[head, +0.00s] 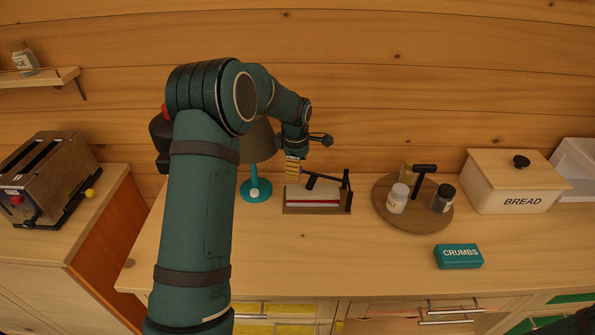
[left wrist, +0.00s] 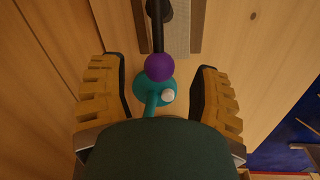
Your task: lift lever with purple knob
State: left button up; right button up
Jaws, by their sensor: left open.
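The purple knob (left wrist: 159,67) sits at the end of a black lever (left wrist: 157,25) in the left wrist view. My left gripper (left wrist: 159,97) is open, with one yellow-padded finger on each side of the knob and a gap to both. In the head view my left gripper (head: 293,170) is at the left end of the lever device (head: 318,207), a low wooden base with a white and red block. Its black lever (head: 331,179) runs left from a post at the right end. The knob is hard to make out there beside the fingers.
A teal lamp (head: 255,190) stands just left of the device; its base (left wrist: 145,90) shows below the knob.

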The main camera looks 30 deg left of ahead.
pick_arm(q)
jog(key=shift+w+f, duration=0.15)
jog(key=shift+f, duration=1)
grip_shut()
jog(key=shift+r, duration=0.1)
